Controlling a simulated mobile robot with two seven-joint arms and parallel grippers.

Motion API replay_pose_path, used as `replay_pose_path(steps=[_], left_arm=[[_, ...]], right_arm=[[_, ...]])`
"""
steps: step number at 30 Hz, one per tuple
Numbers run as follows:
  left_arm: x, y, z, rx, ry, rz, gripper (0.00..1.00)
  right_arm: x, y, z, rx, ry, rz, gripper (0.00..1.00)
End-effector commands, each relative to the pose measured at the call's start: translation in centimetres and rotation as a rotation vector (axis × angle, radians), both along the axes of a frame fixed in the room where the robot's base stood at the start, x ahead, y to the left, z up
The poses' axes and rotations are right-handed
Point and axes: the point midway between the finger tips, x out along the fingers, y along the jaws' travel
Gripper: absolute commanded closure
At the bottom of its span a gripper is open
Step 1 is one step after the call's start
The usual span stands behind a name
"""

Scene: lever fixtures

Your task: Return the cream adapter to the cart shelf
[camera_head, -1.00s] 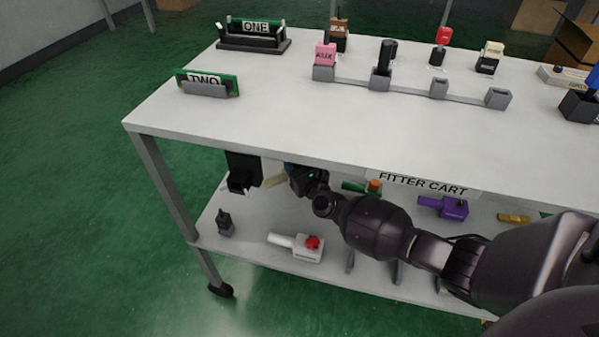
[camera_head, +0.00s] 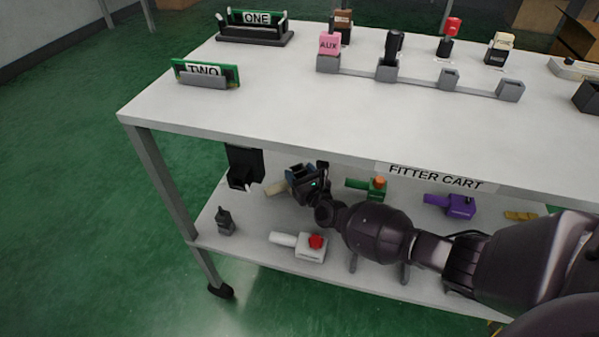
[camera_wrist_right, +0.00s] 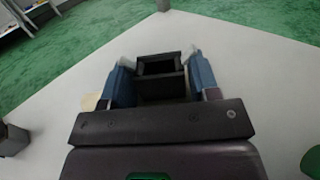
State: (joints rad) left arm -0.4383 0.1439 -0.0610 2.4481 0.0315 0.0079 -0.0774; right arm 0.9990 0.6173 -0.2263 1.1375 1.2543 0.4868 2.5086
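A cream piece (camera_head: 276,188), perhaps the adapter's handle, shows on the lower cart shelf (camera_head: 262,258) just left of my right gripper (camera_head: 300,174), which partly hides it. In the right wrist view a cream patch (camera_wrist_right: 90,101) lies outside the left finger. My right gripper (camera_wrist_right: 160,72) has its blue fingers wide apart. A black open-topped box (camera_wrist_right: 160,66) shows between and beyond them; I see nothing gripped. My left gripper is not in view.
On the shelf are a black holder (camera_head: 241,168), a small dark post (camera_head: 225,222), a white piece with a red knob (camera_head: 302,245), a green one (camera_head: 374,188) and a purple one (camera_head: 452,205). The table top (camera_head: 300,125) hangs over the shelf.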

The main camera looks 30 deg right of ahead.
Motion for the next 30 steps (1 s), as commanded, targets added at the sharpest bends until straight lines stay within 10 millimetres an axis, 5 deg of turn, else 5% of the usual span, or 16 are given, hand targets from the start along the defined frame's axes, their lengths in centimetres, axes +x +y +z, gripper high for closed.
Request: replay_pose_path(steps=[3,14,30], left_arm=[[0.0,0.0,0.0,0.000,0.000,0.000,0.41],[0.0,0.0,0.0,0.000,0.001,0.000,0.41],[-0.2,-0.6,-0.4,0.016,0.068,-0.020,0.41]], right_arm=[[0.0,0.0,0.0,0.001,0.000,0.000,0.28],[0.0,0.0,0.4,0.003,-0.001,0.001,0.28],[-6.6,0.5,0.5,0.002,-0.002,0.000,0.28]])
